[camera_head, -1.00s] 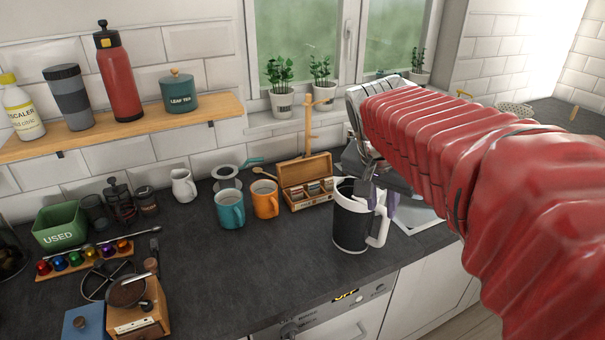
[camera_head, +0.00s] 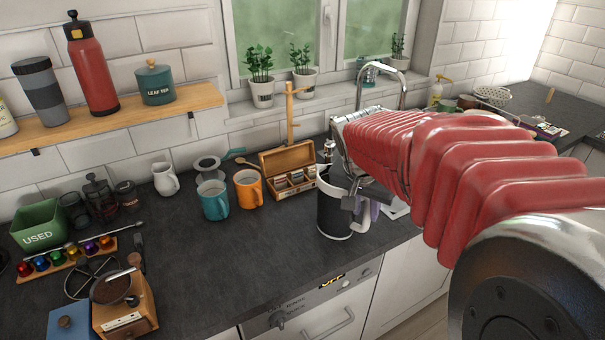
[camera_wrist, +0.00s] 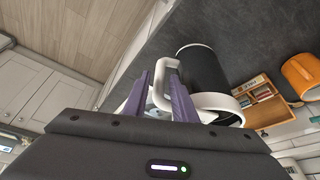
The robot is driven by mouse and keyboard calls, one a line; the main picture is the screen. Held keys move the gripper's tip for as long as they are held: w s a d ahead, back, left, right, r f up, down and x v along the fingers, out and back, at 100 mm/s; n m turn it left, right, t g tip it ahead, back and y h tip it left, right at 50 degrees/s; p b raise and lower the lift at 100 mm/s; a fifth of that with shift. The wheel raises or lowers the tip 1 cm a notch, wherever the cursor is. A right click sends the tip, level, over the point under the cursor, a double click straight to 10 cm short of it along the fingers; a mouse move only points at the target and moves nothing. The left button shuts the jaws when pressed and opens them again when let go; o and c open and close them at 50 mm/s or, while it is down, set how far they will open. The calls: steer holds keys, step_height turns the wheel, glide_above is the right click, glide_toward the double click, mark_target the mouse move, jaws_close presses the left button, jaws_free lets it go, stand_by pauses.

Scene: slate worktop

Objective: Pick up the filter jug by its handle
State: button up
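The filter jug (camera_head: 333,214) is black with a white rim, base and handle. It stands upright on the worktop, right of the mugs, partly hidden by my arm in the head view. The jug also shows in the wrist view (camera_wrist: 203,72), with its white handle (camera_wrist: 172,61) towards my gripper. My gripper (camera_wrist: 160,76) has purple fingers, one on each side of the handle. The right finger is on the jug-body side. The fingers look apart, without a clear grip on the handle. In the head view my gripper (camera_head: 366,207) is mostly hidden behind the wrist.
An orange mug (camera_head: 248,190) and a teal mug (camera_head: 213,201) stand left of the jug. A wooden tea box (camera_head: 289,176) is open behind it. The worktop's front edge is close to the jug. Bare worktop (camera_head: 215,262) lies to the front left.

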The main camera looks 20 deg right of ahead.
mark_target(366, 215)
steer(key=shift+f, duration=0.1)
steer(key=shift+x, duration=2.55)
steer(key=shift+w+d, duration=0.15)
steer(key=shift+w, duration=0.05)
steer(key=shift+c, duration=0.4)
jaws_close()
steer(key=shift+r, duration=0.2)
